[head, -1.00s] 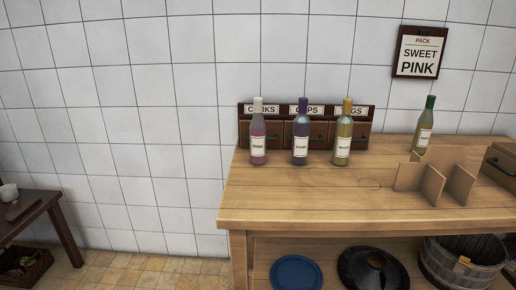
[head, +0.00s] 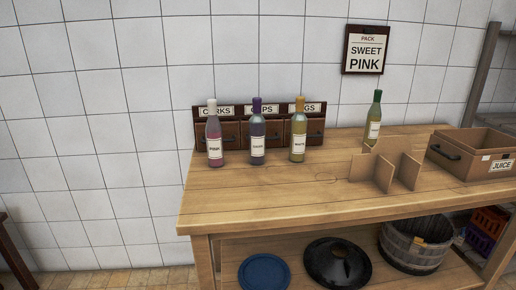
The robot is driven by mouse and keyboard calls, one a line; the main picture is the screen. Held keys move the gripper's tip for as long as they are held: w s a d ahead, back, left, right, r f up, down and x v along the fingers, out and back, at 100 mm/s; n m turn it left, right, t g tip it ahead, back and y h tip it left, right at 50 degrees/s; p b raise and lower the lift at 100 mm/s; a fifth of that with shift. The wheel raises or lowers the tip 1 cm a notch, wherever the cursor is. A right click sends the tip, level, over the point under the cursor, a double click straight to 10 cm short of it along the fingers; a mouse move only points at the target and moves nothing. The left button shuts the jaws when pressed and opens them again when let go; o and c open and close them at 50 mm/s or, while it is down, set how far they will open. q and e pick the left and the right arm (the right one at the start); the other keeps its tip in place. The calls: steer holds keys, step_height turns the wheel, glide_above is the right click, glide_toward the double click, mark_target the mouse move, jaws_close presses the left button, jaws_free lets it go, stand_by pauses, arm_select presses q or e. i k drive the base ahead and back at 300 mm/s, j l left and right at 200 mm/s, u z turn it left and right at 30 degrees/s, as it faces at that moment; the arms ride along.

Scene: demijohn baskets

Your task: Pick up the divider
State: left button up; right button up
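The divider (head: 374,173) is a set of crossed tan cardboard panels. It stands upright on the right part of the wooden table (head: 260,203), in front of a green-capped bottle (head: 374,121). Its rear panels partly cover the lower part of that bottle. Neither of my grippers shows in the head view.
Three bottles, pink (head: 214,138), dark purple (head: 257,136) and pale yellow (head: 298,134), stand before the labelled drawers (head: 231,134). A box marked JUICE (head: 468,160) is at right. The front middle of the tabletop is clear. A wooden tub (head: 408,252) is below.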

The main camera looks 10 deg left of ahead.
mark_target(391, 157)
steer(key=i+l, duration=0.4)
steer(key=l, duration=0.2)
steer(key=i+l, duration=0.4)
steer(key=l, duration=0.15)
steer(key=i+l, duration=0.45)
steer(key=l, duration=0.15)
steer(key=k+j, duration=0.1)
steer(key=j, duration=0.25)
steer(key=k+j, duration=0.15)
steer(key=j, duration=0.2)
steer(key=k+j, duration=0.1)
steer(key=j, duration=0.25)
steer(key=k+j, duration=0.1)
steer(key=j, duration=0.25)
steer(key=k+j, duration=0.15)
steer(key=j, duration=0.2)
